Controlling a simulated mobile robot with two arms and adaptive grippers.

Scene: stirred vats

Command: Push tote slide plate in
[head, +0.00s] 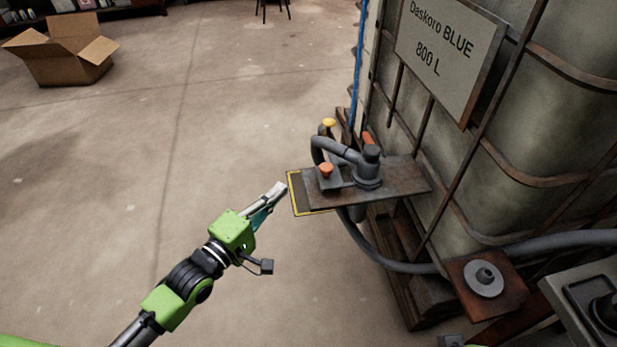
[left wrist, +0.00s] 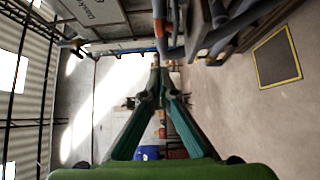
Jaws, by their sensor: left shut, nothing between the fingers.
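The tote (head: 540,130) is a large dirty pale tank in a rusty cage, signed "Daskoro BLUE 800 L". A rusty flat bracket (head: 405,182) juts left from it, bearing a grey valve body (head: 368,168) with a hose and a small orange knob (head: 326,170). I cannot tell for sure which part is the slide plate. My left gripper (head: 281,188) is shut and empty, its tips just left of the bracket in the picture; contact cannot be told. In the left wrist view its tips (left wrist: 156,64) point toward an orange and grey part (left wrist: 160,30). My right gripper is not in view.
A yellow-edged dark square (left wrist: 278,57) lies on the floor; its edge seems to show beside the bracket in the head view (head: 297,208). A hose (head: 400,266) loops below. A rusty plate with a grey disc (head: 486,279) stands lower right.

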